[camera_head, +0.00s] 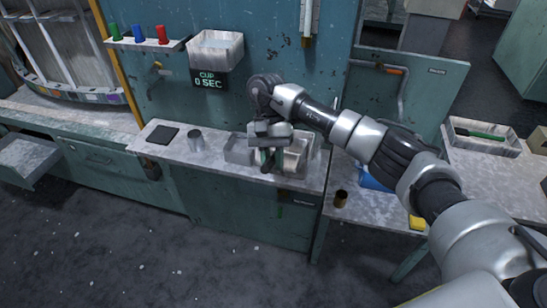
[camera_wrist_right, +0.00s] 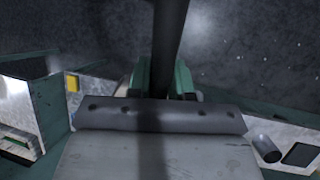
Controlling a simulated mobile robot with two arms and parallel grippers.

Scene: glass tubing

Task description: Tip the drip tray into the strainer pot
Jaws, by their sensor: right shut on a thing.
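My right gripper (camera_head: 267,160) is over the narrow counter, with its green-sided fingers also in the wrist view (camera_wrist_right: 165,80). It is shut on a dark handle (camera_wrist_right: 170,40) that runs toward the floor side. A grey riveted metal piece (camera_wrist_right: 160,155), which looks like the drip tray, fills the bottom of the wrist view, close under the gripper. In the head view a metal vessel (camera_head: 297,158) shows just right of the gripper and a grey open bin (camera_head: 238,150) just left; I cannot tell which is the strainer pot. My left gripper is out of view.
A metal cup (camera_head: 195,140) and a black pad (camera_head: 162,135) stand on the counter's left part. A wall box (camera_head: 217,50) hangs above the sign reading "CUP 0 SEC" (camera_head: 208,81). A brown cup (camera_head: 341,198) stands on the right bench. The floor in front is clear.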

